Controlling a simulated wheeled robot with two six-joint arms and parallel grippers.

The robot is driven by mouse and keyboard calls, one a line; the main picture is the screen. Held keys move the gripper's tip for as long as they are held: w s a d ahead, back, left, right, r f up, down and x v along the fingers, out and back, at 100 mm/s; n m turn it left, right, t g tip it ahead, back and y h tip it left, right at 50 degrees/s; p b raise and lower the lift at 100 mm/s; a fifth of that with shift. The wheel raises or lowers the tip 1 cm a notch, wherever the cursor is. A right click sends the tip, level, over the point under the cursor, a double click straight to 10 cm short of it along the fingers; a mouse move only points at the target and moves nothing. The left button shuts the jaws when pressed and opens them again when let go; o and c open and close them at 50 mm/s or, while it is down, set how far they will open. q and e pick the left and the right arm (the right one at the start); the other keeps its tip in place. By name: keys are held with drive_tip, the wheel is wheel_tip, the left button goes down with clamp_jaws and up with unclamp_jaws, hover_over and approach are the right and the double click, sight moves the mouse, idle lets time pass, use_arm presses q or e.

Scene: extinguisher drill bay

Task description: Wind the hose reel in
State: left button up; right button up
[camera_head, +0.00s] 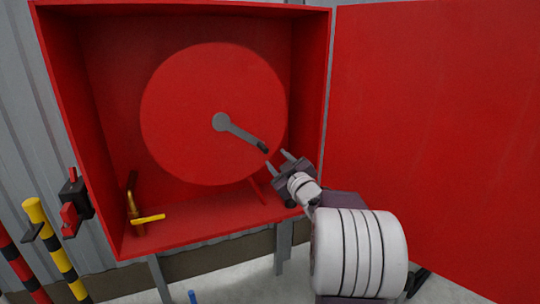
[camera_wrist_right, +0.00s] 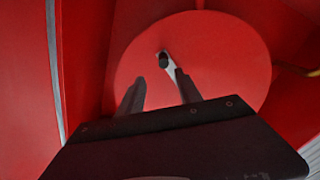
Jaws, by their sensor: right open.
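The red hose reel (camera_head: 190,115) is a large disc inside an open red cabinet (camera_head: 90,150). A grey crank (camera_head: 240,132) runs from its hub down to the right and ends in a dark handle (camera_head: 263,147). My right gripper (camera_head: 279,160) is open, just below and right of the handle, and looks apart from it. In the right wrist view the reel (camera_wrist_right: 235,60) fills the middle, and the dark handle (camera_wrist_right: 164,61) shows beyond and between the two open fingers (camera_wrist_right: 158,88). My left gripper is not in view. No hose is visible on the reel's front face.
The cabinet door (camera_head: 430,110) stands open on the right, close to my right arm. A yellow-handled valve (camera_head: 148,218) sits at the cabinet's lower left. A red-and-black switch box (camera_head: 74,203) and striped posts (camera_head: 52,245) stand to the left.

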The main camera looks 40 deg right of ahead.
sight(267, 152)
drive_tip(key=w+d+m, duration=0.1)
drive_tip(key=w+m, duration=0.1)
drive_tip(key=w, duration=0.1)
drive_tip(key=w+m, duration=0.2)
drive_tip(key=w, duration=0.2)
drive_tip(key=w+d+m, duration=0.1)
drive_tip(key=w+m, duration=0.2)
drive_tip(key=w, duration=0.1)
drive_tip(key=shift+d+f, duration=0.25)
drive_tip(key=shift+d, duration=0.05)
clamp_jaws()
drive_tip(key=shift+f, duration=0.15)
idle(1.0)
